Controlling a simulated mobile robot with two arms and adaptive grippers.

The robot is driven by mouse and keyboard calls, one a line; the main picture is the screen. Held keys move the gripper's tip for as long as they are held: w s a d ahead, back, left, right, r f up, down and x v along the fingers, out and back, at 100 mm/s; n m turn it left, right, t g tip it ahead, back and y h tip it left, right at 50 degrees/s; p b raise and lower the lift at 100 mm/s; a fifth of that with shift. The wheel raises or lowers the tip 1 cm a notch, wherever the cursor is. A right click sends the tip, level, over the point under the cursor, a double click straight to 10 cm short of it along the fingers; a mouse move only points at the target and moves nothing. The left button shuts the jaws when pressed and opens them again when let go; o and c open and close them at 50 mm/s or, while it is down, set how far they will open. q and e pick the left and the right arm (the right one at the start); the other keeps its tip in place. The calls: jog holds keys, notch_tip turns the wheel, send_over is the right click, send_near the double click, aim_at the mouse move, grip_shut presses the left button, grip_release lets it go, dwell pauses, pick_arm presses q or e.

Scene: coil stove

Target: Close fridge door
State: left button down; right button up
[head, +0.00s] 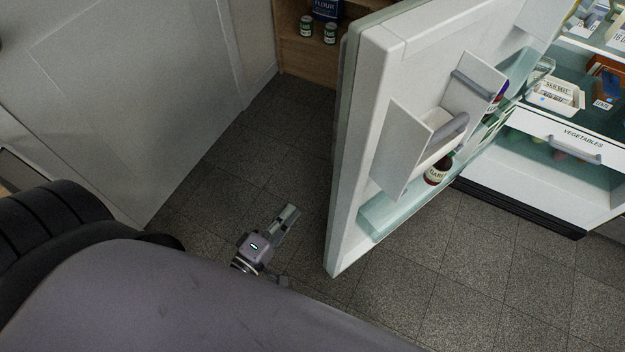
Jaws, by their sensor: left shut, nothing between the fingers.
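The white fridge door (352,150) stands wide open in the middle of the head view, its edge towards me. Its inner side faces right and has door bins, with a dark bottle (437,171) in the lower part. The fridge body (540,187) is at the right, with filled shelves and a vegetables drawer. My left gripper (289,214) is shut and empty, over the floor just left of the door's lower edge, seemingly apart from it. My right gripper is not in view.
A wooden shelf (290,55) with cans and a flour packet stands behind the door. A white panelled door or wall (130,90) is at the left. Tiled floor (430,290) is clear below and right of the fridge door.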

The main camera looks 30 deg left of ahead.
pick_arm(q)
jog(key=w+d+b, duration=0.2)
jog(key=w+d, duration=0.2)
jog(key=w, duration=0.4)
jog(key=shift+d+r+b, duration=0.15)
jog(key=shift+d+b, duration=0.2)
jog(key=shift+d, duration=0.05)
